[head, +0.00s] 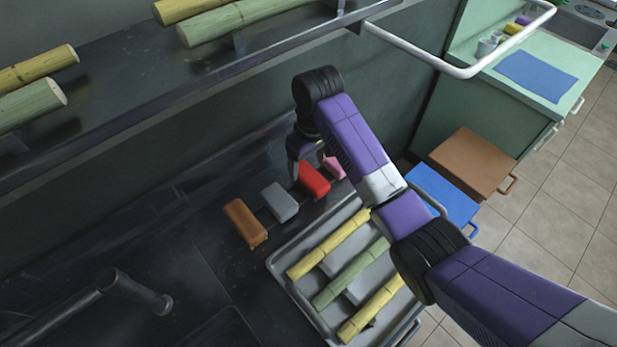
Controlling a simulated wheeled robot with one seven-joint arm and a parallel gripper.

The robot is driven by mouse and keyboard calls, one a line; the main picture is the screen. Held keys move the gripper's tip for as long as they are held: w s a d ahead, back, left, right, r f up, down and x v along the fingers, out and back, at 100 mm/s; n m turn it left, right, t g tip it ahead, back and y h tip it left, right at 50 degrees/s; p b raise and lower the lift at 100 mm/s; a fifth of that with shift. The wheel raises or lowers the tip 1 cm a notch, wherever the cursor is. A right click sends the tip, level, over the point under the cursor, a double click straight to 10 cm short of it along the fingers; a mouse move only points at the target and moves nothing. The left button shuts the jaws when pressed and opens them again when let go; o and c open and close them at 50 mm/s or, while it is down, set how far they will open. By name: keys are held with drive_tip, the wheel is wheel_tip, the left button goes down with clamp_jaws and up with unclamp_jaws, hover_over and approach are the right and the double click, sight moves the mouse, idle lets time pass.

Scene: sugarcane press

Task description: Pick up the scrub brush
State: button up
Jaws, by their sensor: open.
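Several small block-shaped items sit in a row on the dark counter at the back wall. They are an orange-brown block (245,222), a grey block (280,202), a red block (313,179) and a pink item (334,168), partly hidden by my arm. The orange-brown block looks most like a scrub brush, but its bristles are not clear. My gripper (305,168) is open and points down just behind the red block, near the wall. It looks empty. Its fingers are small and partly hidden by my arm, so its height above the counter is unclear.
A grey tray (277,266) with yellow and green cane pieces lies in front of the row. A shelf (130,85) with cane runs above at the left. A dark handle (135,290) stands at the lower left. A white rail (425,58) crosses the upper right.

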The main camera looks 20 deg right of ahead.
sight(309, 173)
drive_tip(key=shift+w+d+f+p, duration=0.2)
drive_tip(key=shift+f+p, duration=0.1)
drive_tip(key=shift+f, duration=1.3)
drive_tip(key=shift+w+d+f+p, duration=0.15)
drive_tip(key=shift+f+p, duration=0.15)
drive_tip(key=shift+f, duration=1.25)
drive_tip(key=shift+a, duration=0.1)
drive_tip(key=c, duration=1.6)
